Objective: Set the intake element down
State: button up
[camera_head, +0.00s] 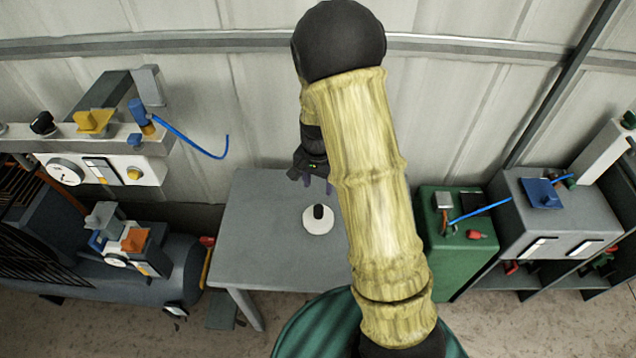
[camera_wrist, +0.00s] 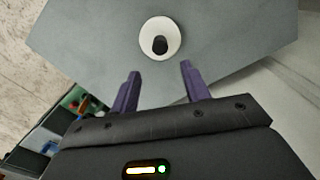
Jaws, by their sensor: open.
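The likely intake element, a white round disc (camera_head: 318,222) with a black upright knob on top, stands on the grey table (camera_head: 250,255). The wrist view also shows this disc (camera_wrist: 147,38) on the bare table top, beyond my fingertips and apart from them. My gripper (camera_wrist: 157,68) has two purple fingers spread wide with nothing between them. In the head view my gripper (camera_head: 311,178) is near the table's back edge, behind the disc, and partly hidden by my arm.
Left of the table are a dark tank (camera_head: 150,275) and a wall-side machine (camera_head: 110,165) with a blue hose. To the right stand a green box (camera_head: 450,265) and a grey cabinet (camera_head: 545,215). The table's left part is clear.

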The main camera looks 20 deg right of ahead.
jog(key=s+r+n+t, duration=0.2)
jog(key=s+r+n, duration=0.6)
jog(key=s+r, duration=0.3)
jog(key=s, duration=0.3)
jog(key=shift+s+r+t, duration=0.25)
jog(key=shift+t, duration=0.05)
jog(key=w+p+v, duration=0.1)
jog(key=p+v, duration=0.6)
jog(key=shift+w, duration=0.35)
jog(key=shift+r, duration=0.1)
